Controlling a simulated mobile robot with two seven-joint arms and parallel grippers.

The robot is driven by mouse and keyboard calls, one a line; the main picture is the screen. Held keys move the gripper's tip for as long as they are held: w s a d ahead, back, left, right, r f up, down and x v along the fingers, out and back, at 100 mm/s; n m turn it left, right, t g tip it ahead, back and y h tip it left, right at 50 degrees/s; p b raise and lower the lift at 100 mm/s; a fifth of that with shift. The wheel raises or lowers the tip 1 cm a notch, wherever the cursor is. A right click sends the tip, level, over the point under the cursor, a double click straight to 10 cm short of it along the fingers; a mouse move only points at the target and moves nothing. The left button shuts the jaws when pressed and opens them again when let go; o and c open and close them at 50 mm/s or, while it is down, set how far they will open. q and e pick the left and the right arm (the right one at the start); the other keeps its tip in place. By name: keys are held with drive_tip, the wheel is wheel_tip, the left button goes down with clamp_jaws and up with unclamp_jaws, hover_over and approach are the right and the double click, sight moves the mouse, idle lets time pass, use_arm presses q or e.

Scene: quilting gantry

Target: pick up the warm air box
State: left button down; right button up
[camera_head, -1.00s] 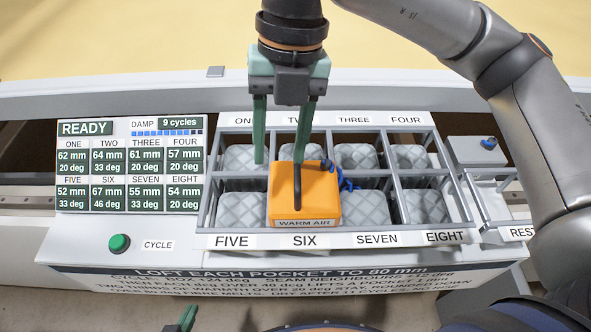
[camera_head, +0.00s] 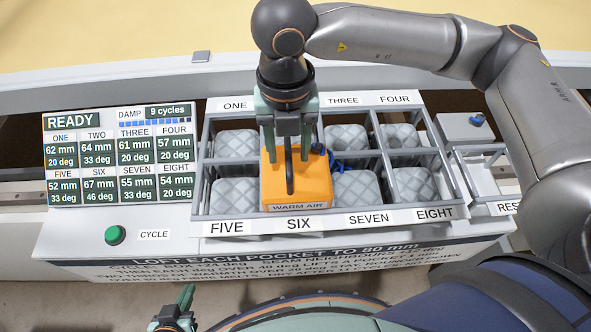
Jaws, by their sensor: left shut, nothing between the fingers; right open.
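The orange warm air box (camera_head: 297,187) sits over the SIX pocket of the grey pocket frame, its WARM AIR label facing me. A dark upright handle (camera_head: 290,172) stands on its top, and a blue cord (camera_head: 342,164) shows at its right. My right gripper (camera_head: 289,152) is open, pointing down over the box, with its green fingers to either side of the handle. I cannot tell whether the fingers touch the handle or the box. My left gripper (camera_head: 186,296) is shut and empty at the bottom edge, well away from the box.
The pocket frame (camera_head: 330,217) has raised dividers around several quilted grey pads (camera_head: 414,184). Left of it are a READY display panel (camera_head: 120,158) and a green CYCLE button (camera_head: 116,235). A small RESET-side stand (camera_head: 462,128) lies at the right.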

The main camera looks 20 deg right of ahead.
drive_tip(key=shift+f, duration=0.85)
drive_tip(key=shift+c, duration=0.3)
clamp_jaws()
drive_tip(key=shift+r, duration=0.1)
idle(0.4)
